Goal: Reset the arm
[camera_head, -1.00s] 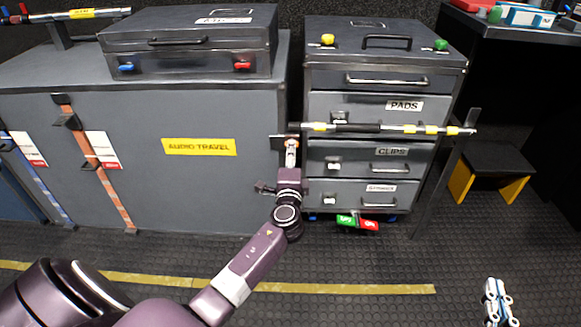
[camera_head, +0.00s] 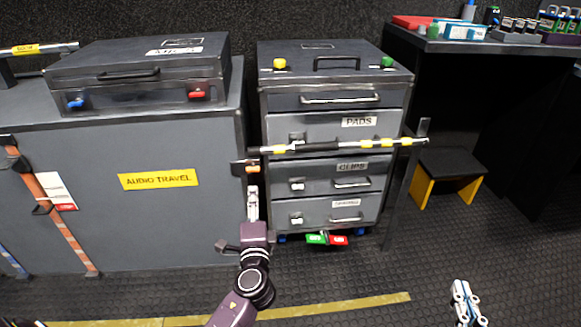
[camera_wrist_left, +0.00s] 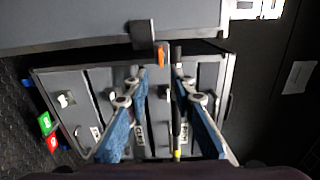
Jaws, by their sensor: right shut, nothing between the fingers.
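My left gripper (camera_head: 252,192) reaches up from the bottom in the head view, in front of the gap between the grey case and the drawer cabinet. Its tips are just below the left end of the yellow-banded bar (camera_head: 340,147). In the left wrist view its two blue fingers (camera_wrist_left: 159,76) stand apart with nothing held between them; the bar (camera_wrist_left: 178,140) shows beyond them, in front of the drawers. My right gripper (camera_head: 463,287) shows at the bottom right of the head view, shut and empty, above the floor.
The drawer cabinet (camera_head: 325,129) stands close before the left gripper, with red and green tags (camera_head: 327,239) hanging at its foot. The large grey case (camera_head: 150,225) is on its left. A black stool (camera_head: 450,165) stands under the desk (camera_head: 480,46). The right floor is clear.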

